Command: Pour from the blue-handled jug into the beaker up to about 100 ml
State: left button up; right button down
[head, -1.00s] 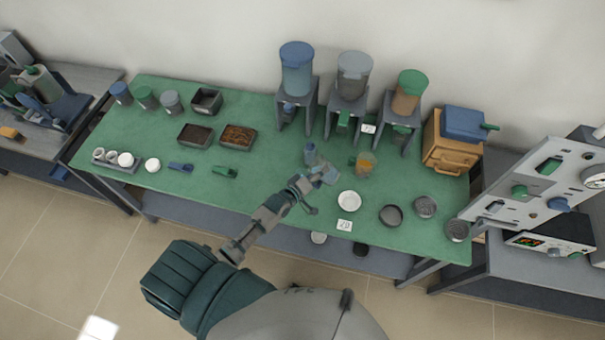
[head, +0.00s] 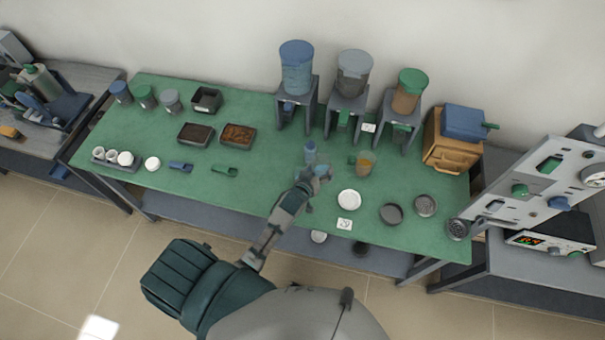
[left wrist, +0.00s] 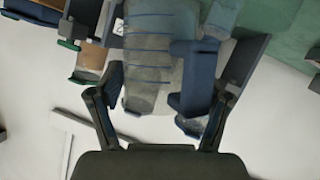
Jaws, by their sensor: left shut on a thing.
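My left gripper (head: 318,176) is over the front middle of the green table. In the left wrist view its fingers are closed around a clear jug (left wrist: 150,55) with blue level lines and a blue handle (left wrist: 193,80). A bluish piece (head: 310,152), which looks like part of this jug, shows just beyond the gripper in the head view. I cannot make out the beaker for sure, or the level in it; clear glass near the fingertips is too small to tell. My right gripper is not in view.
An amber-filled vessel with a green handle (head: 366,163) stands right of the gripper. A white dish (head: 349,200) and dark dishes (head: 391,214) lie nearer the front right. Three hoppers on stands, one blue-lidded (head: 296,65), line the back. The table's left front holds scoops (head: 181,166).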

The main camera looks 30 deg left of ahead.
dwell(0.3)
pick_arm(q)
jog(key=shift+a+f+m+g+y, duration=0.1)
jog(key=shift+f+m+g+y, duration=0.05)
jog(key=shift+m+y, duration=0.35)
jog(key=shift+a+f+m+g+y, duration=0.15)
jog(key=shift+m+y, duration=0.25)
jog(key=shift+m, duration=0.2)
notch_tip(320, 180, up, 5)
dwell(0.8)
